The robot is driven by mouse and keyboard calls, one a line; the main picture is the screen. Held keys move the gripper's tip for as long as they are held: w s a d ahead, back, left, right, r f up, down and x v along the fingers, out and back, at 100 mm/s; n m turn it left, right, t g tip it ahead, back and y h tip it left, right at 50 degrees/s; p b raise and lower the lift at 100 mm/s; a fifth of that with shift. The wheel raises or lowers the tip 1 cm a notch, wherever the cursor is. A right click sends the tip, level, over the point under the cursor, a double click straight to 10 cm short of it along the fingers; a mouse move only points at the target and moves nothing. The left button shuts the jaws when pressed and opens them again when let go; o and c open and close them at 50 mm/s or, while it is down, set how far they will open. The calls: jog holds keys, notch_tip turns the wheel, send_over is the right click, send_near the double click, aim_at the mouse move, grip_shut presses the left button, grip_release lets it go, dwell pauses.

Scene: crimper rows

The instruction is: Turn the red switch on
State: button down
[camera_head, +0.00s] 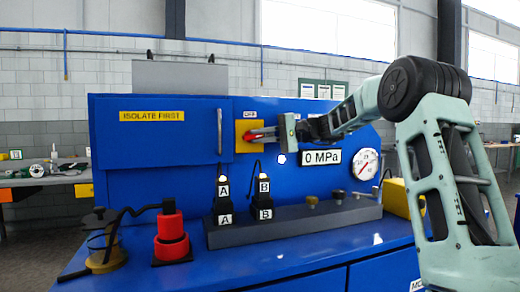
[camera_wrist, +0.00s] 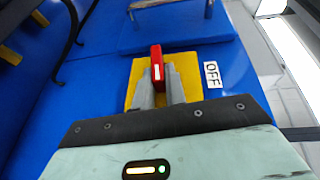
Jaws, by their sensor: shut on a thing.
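The red switch (camera_head: 258,136) is a red lever on a yellow plate (camera_head: 241,146) on the blue panel. In the head view the lever lies roughly sideways, with an OFF label (camera_head: 249,114) above the plate. My gripper (camera_head: 283,131) reaches in from the right and is at the lever. In the wrist view the red lever (camera_wrist: 157,66) stands between the two grey fingers of my gripper (camera_wrist: 160,88), which are shut on it. The OFF label (camera_wrist: 213,75) is right of the yellow plate (camera_wrist: 186,70) there. The lever's pivot is partly hidden by the fingers.
A vertical handle (camera_head: 219,131) stands left of the switch. Below are black pieces marked A (camera_head: 223,191) and B (camera_head: 263,188) on a grey rail (camera_head: 320,222). A gauge (camera_head: 366,164) and a 0 MPa sign (camera_head: 321,157) are at right. A red-and-black device (camera_head: 171,232) stands at left.

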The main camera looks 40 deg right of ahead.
jog(key=shift+d+f+t+y+b, duration=0.1)
jog(key=shift+f+t+y+b, duration=0.25)
jog(key=shift+b, duration=0.35)
jog(key=shift+r+m+y, duration=0.2)
jog(key=shift+m+y, duration=0.05)
jog(key=shift+m, duration=0.05)
jog(key=c, duration=1.4)
grip_release()
jog(key=shift+c, duration=0.2)
jog(key=b+v, duration=0.2)
jog(key=v, duration=1.5)
jog(key=shift+s, duration=0.15)
jog(key=shift+d, duration=0.15)
